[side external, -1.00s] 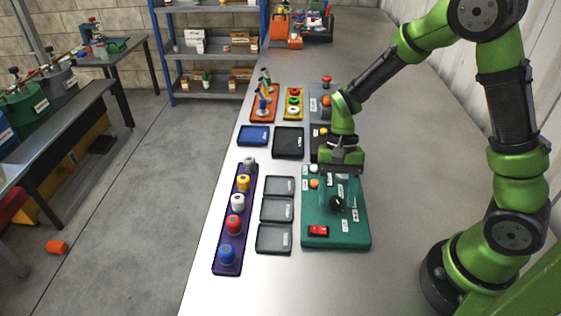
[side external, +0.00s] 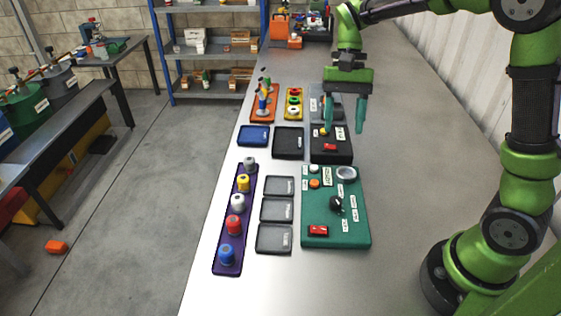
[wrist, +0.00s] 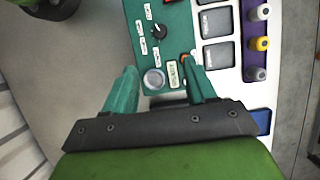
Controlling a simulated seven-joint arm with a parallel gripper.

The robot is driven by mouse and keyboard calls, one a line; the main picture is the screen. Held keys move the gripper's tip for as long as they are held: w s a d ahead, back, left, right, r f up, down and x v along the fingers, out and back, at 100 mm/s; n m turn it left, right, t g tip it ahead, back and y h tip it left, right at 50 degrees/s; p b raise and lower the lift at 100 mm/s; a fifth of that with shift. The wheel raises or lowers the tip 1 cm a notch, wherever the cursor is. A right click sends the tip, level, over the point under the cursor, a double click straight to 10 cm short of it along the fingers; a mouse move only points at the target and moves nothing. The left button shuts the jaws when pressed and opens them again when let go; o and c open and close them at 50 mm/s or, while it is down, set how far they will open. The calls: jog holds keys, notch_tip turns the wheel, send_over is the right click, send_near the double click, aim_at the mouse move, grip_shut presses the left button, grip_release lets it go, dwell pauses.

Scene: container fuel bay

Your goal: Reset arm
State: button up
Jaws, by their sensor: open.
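My gripper (side external: 346,112) is open and empty. In the side external view it hangs with its teal fingers pointing down, above the black panel (side external: 331,155) behind the green control panel. The green control panel (side external: 348,218) lies on the bench with a black knob (side external: 336,203), a red switch (side external: 318,230), an orange button (side external: 314,183) and a round silver dish-like fitting (side external: 347,173). In the wrist view the fingers of my gripper (wrist: 163,80) spread either side of the silver fitting (wrist: 154,79), with the knob (wrist: 159,32) beyond. Part of the green panel is hidden by the fingers there.
A purple tray (side external: 222,265) holds several coloured knobs. Grey trays (side external: 274,240), a blue tray (side external: 253,136) and a black tray (side external: 289,142) lie nearby. Orange and yellow holders (side external: 293,103) stand farther back. The bench (side external: 420,190) right of the panels is clear.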

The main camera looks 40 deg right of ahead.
dwell(0.3)
jog(key=s+a+r+n+t, duration=0.1)
jog(key=s+r+n+t, duration=0.1)
jog(key=s+t, duration=0.3)
jog(key=s+a+r+n+t+h, duration=0.1)
jog(key=s+a+r+n+t, duration=0.1)
jog(key=s+t, duration=0.3)
jog(key=shift+s+r+n, duration=0.6)
jog(key=shift+s+r, duration=0.05)
jog(key=shift+r, duration=0.05)
